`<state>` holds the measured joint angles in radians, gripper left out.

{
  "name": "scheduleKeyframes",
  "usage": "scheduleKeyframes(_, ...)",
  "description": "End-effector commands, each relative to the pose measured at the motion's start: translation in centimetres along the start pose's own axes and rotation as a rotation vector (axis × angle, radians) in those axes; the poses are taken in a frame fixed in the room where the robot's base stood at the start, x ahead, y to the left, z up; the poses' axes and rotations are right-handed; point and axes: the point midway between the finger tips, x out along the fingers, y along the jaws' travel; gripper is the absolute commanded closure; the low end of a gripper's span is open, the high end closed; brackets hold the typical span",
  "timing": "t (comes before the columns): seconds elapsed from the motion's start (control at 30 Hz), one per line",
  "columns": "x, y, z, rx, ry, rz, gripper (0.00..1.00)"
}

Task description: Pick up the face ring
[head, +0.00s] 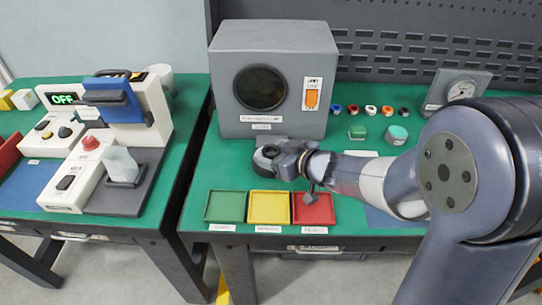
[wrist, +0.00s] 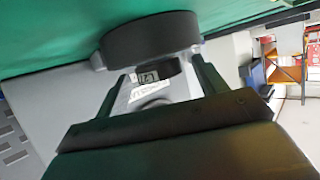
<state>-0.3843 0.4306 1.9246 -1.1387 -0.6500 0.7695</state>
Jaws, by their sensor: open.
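A thick dark round piece (head: 264,157) stands on the green table in front of the grey box. It looks ring-shaped, but I cannot tell for sure that it is the face ring. In the wrist view the dark round piece (wrist: 150,36) lies just beyond my fingertips, with a small numbered display or label (wrist: 147,77) below it. My gripper (head: 281,160) is right beside the piece in the head view. In the wrist view my gripper (wrist: 163,68) has its two fingers apart, with nothing visibly clamped. Several small coloured rings (head: 371,109) sit in a row at the back.
The grey box (head: 268,85) with a round dark window stands behind. Green (head: 225,220), yellow (head: 250,208) and red (head: 314,222) trays line the front edge. A gauge (head: 461,90) stands back right. A sealing machine (head: 125,105) occupies the left table.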

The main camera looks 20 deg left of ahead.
Motion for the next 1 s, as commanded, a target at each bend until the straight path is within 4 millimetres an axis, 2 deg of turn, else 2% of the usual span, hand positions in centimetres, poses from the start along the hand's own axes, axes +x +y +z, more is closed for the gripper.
scheduleKeyframes(0.17, 0.02, 0.01, -0.07, 0.0, 0.0, 0.0, 0.33)
scheduleKeyframes(0.8, -0.02, 0.02, -0.06, 0.0, 0.001, 0.0, 0.84)
scheduleKeyframes(1.0, -0.11, 0.02, -0.28, 0.0, 0.001, 0.0, 0.84)
